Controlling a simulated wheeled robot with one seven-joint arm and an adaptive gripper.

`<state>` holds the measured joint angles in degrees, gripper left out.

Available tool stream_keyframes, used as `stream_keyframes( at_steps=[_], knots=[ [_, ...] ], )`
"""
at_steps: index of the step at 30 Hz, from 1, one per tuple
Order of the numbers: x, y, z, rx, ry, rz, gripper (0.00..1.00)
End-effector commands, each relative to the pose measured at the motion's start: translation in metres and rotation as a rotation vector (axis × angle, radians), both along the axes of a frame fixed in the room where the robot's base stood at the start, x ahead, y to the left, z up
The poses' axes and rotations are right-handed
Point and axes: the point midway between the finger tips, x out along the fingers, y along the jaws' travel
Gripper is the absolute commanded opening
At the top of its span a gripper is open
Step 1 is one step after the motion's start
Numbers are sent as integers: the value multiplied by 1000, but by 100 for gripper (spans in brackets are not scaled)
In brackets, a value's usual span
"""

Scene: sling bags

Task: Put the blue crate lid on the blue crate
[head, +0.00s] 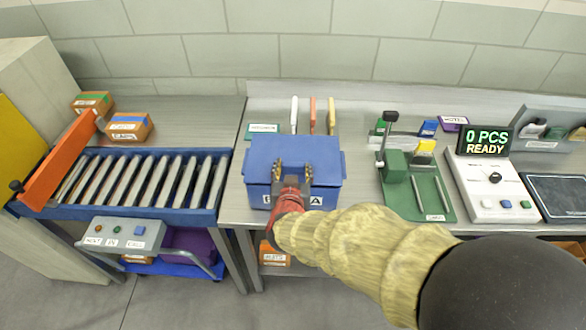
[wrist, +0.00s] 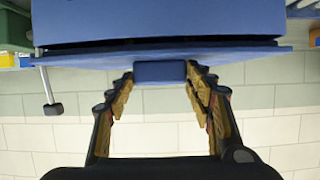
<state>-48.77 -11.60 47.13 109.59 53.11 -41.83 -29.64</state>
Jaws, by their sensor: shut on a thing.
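The blue crate lid (head: 262,150) lies over the blue crate (head: 335,195) on the grey workbench. It shows as a thin blue slab in the wrist view (wrist: 80,57), with the crate's wall (wrist: 150,20) beyond it in that upside-down picture. A dark band runs between lid and crate; I cannot tell whether they touch. My gripper (head: 293,172) is shut on the lid's small blue grip block (wrist: 160,72), with a finger on each side. My gripper and arm hide part of the lid and the crate's front label.
A roller conveyor (head: 145,180) with an orange bar stands left. Right of the crate are a green-based press (head: 410,180) and a counting scale (head: 492,190). Colored sticks (head: 312,115) and a green label plate (head: 263,129) lie behind it.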

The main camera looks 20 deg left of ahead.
Motion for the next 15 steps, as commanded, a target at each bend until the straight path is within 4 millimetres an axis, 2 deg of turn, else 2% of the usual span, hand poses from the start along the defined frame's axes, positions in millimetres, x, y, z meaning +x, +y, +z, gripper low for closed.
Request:
stream_keyframes(
  at_steps=[15],
  knots=[
    [0,0,-5,0,0,0,24]
  ],
)
